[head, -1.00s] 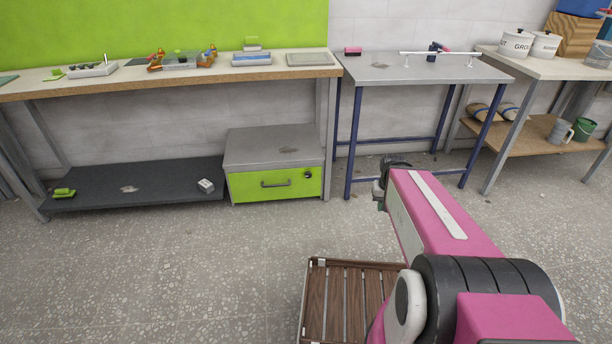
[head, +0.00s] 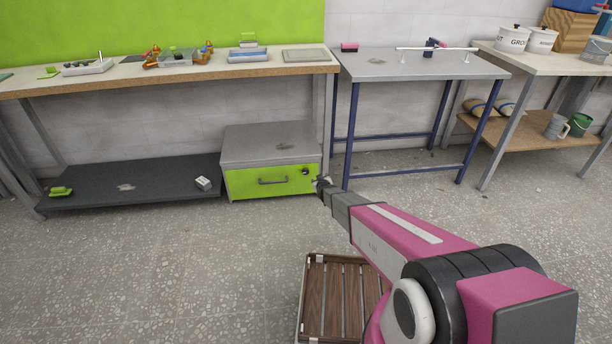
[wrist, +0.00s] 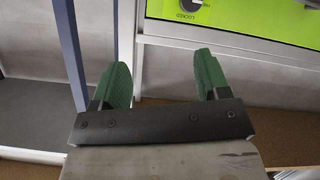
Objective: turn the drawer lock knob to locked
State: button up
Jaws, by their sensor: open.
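My gripper (head: 321,184) is just right of and below the knob in the head view. Its green-padded fingers (wrist: 163,75) are apart and empty.
A blue-legged metal table (head: 420,68) stands right of the drawer. A dark low shelf (head: 130,184) lies to its left. A slatted wooden tray (head: 342,300) is near my arm. The floor before the drawer is clear.

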aim_at(306, 173)
jog(key=w+a+f+n+t, duration=0.1)
jog(key=w+a+f+t, duration=0.3)
jog(key=a+f, duration=0.4)
jog(key=w, duration=1)
jog(key=shift+w+a+f, duration=0.15)
jog(key=shift+w+a, duration=0.2)
jog(key=shift+a, duration=0.05)
jog(key=c, duration=0.9)
